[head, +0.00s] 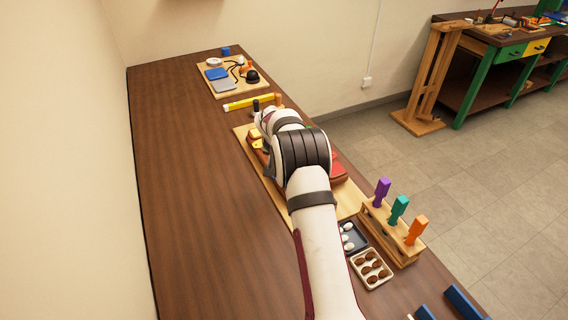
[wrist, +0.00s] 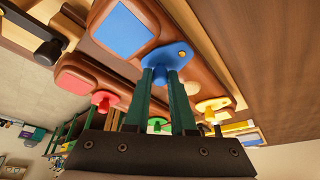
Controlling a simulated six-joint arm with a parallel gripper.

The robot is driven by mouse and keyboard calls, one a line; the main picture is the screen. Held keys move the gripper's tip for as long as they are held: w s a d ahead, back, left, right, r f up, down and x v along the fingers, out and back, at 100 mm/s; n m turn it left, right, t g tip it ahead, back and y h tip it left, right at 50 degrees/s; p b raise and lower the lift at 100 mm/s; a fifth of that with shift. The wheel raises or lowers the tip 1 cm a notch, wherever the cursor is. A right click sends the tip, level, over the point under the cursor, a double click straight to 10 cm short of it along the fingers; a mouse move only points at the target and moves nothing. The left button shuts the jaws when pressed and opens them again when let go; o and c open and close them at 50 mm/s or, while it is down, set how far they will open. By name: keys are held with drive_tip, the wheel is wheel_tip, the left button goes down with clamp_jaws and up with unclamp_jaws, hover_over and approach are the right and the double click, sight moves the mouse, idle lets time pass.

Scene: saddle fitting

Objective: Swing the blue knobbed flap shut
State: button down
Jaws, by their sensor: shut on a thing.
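In the wrist view the blue flap (wrist: 172,50) is a rounded tab on the brown wooden piece, with a small yellowish round spot on it. A blue rectangular panel (wrist: 122,30) lies beside it on the same piece. My gripper (wrist: 164,74) has its two green fingers shut on the blue knob (wrist: 160,74) of the flap. The flap's far side and the exact swing angle are hard to tell. In the head view my arm hides the blue flap and the fingertips.
Red knob (wrist: 103,99), green knob (wrist: 158,123) and yellow knob (wrist: 213,104) are close around my fingers. A rack with colored handles (head: 392,235) and a tray of brown ovals (head: 357,261) stand at the board's near end. The table's left side (head: 185,200) is clear.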

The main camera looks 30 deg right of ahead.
drive_tip(key=shift+s, duration=0.1)
drive_tip(key=c, duration=0.8)
unclamp_jaws()
drive_tip(key=shift+o, duration=0.2)
drive_tip(key=shift+r, duration=0.1)
drive_tip(key=v, duration=1.5)
drive_tip(key=shift+r, duration=0.3)
drive_tip(key=shift+a, duration=0.1)
